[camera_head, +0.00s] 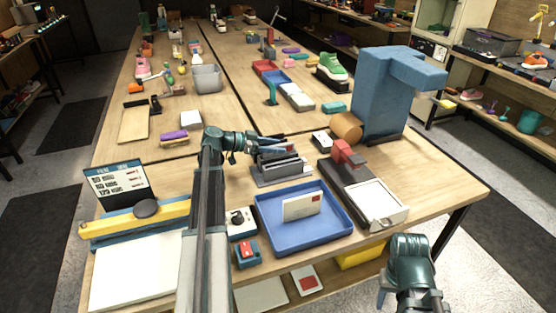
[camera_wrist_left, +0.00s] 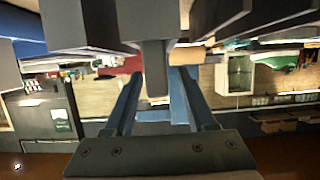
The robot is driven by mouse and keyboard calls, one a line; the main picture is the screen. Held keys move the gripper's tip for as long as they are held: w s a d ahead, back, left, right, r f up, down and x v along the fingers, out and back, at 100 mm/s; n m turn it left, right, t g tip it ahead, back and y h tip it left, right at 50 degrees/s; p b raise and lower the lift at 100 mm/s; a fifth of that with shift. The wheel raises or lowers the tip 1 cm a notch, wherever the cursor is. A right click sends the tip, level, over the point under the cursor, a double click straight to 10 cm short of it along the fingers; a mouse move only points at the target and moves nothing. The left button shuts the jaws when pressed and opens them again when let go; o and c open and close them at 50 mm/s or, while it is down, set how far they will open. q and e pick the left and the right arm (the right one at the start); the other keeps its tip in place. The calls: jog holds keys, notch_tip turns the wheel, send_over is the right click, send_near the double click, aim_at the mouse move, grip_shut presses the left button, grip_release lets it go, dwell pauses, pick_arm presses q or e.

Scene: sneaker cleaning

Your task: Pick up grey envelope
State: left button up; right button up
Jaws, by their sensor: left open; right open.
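A dark grey slotted rack (camera_head: 283,172) stands on the table behind the blue tray, with flat dark and grey pieces upright in it. I cannot tell for sure which of these is the grey envelope. My left gripper (camera_head: 270,143) is open at the top back of the rack. In the left wrist view its two blue fingers (camera_wrist_left: 155,100) are apart, with a grey upright piece (camera_wrist_left: 154,85) showing between them; I cannot tell whether they touch it. My right gripper (camera_head: 384,297) is low at the right, partly hidden, away from the table.
A dark device with a red handle (camera_head: 347,154) stands right of the tray. A tall blue block-shaped thing (camera_head: 385,95) and a brown cylinder (camera_head: 346,127) stand behind it. A yellow-edged board (camera_head: 140,222) and small boxes lie left of the tray.

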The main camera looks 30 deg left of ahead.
pick_arm(q)
jog(key=shift+w+d+f, duration=0.2)
jog(key=shift+w+d, duration=0.2)
grip_shut()
jog(key=shift+r, duration=0.1)
notch_tip(320, 180, up, 10)
jog(key=p, duration=1)
